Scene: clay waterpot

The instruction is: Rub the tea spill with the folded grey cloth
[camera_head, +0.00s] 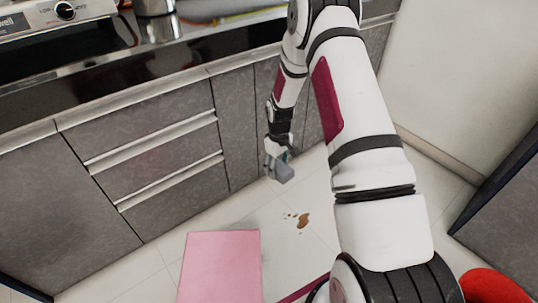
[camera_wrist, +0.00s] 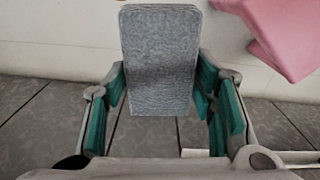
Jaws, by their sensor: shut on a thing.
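The folded grey cloth (camera_head: 284,174) is in my gripper (camera_head: 275,155), beside the cabinet fronts and above the floor. In the wrist view the cloth (camera_wrist: 160,60) is a grey block pinched between the teal-padded fingers of my gripper (camera_wrist: 160,85). The tea spill (camera_head: 303,220) is a brown patch with small drops on the pale floor tiles. It lies below and slightly right of the cloth in the head view, apart from it.
A pink flat-topped object (camera_head: 222,265) stands on the floor left of the spill; it also shows in the wrist view (camera_wrist: 280,30). Grey drawers (camera_head: 160,155) line the left and back. A red rounded object (camera_head: 492,287) is at bottom right. The tiles around the spill are clear.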

